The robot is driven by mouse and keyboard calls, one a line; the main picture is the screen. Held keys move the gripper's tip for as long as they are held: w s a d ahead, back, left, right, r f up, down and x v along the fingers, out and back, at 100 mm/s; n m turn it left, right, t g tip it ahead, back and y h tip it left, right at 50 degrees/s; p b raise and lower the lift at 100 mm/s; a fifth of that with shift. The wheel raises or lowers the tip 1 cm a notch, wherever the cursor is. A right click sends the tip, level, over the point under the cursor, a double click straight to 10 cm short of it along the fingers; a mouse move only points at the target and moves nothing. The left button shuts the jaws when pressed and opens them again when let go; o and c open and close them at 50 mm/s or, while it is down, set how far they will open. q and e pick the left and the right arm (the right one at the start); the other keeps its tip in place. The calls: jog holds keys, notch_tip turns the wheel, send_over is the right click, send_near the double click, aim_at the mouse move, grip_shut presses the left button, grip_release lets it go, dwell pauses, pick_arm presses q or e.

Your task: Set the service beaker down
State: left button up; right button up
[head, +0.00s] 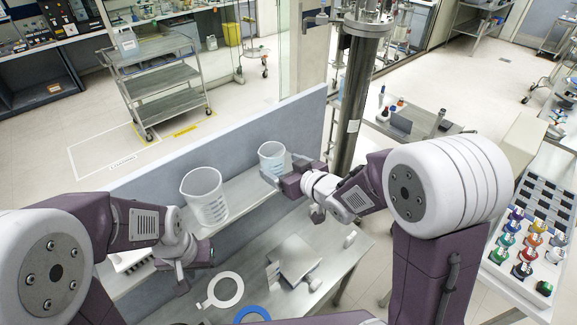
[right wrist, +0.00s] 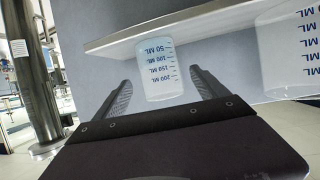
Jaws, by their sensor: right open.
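A small clear beaker (head: 271,156) stands upright on the raised shelf (head: 243,194). In the right wrist view the same beaker (right wrist: 159,72) shows upside down, its base against the shelf (right wrist: 190,25). My right gripper (head: 283,171) is open at the small beaker, with a finger on either side in the wrist view (right wrist: 161,86); I see a gap beside the beaker. A larger clear beaker (head: 205,196) stands to its left on the shelf, partly seen in the wrist view (right wrist: 289,50). My left gripper (head: 190,265) is low at the left, its fingers unclear.
A blue-grey panel (head: 150,178) runs behind the shelf. A white ring (head: 222,290), a blue ring (head: 252,315) and a flat grey plate (head: 298,256) are on the lower bench. Coloured bottles (head: 530,240) stand at the right.

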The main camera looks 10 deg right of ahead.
aim_at(280, 165)
jog(key=v, duration=0.3)
jog(key=shift+s+r+p, duration=0.15)
jog(key=shift+s+p, duration=0.05)
jog(key=shift+p, duration=0.15)
jog(key=shift+d, duration=0.15)
jog(key=s+d+f+m+g+h, duration=0.4)
jog(key=s+d+f+g+h, duration=0.2)
jog(key=s+d+f, duration=0.4)
jog(key=s+d+f+m+g, duration=0.1)
jog(key=s+g, duration=0.3)
jog(key=s, duration=0.4)
jog(key=shift+s+d+f+m+g, duration=0.25)
jog(key=shift+d+f+m+g, duration=0.1)
jog(key=shift+f+m, duration=0.2)
